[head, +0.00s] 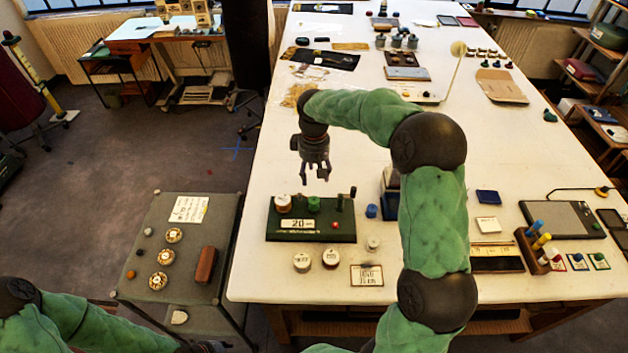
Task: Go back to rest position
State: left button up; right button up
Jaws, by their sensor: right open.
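My right arm, in a green sleeve with dark joints, reaches up over the white table and bends left. Its gripper (316,178) points down above the table, open and empty, with its fingers apart. It hangs just behind and above a dark green board (263,236) that bears spools and a card reading 20. My left arm comes in low at the bottom left, below the small side table. What seems to be its gripper (208,347) is cut off by the bottom edge, so its jaws cannot be made out.
The long white table (255,270) holds a blue box (487,196), a grey tablet (560,220), a wooden rack of coloured bottles (530,252) and a framed card (367,276). A side table (150,220) at left bears several round dials and a brown case (205,265).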

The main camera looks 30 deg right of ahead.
jog(key=shift+r, duration=0.35)
dwell(0.3)
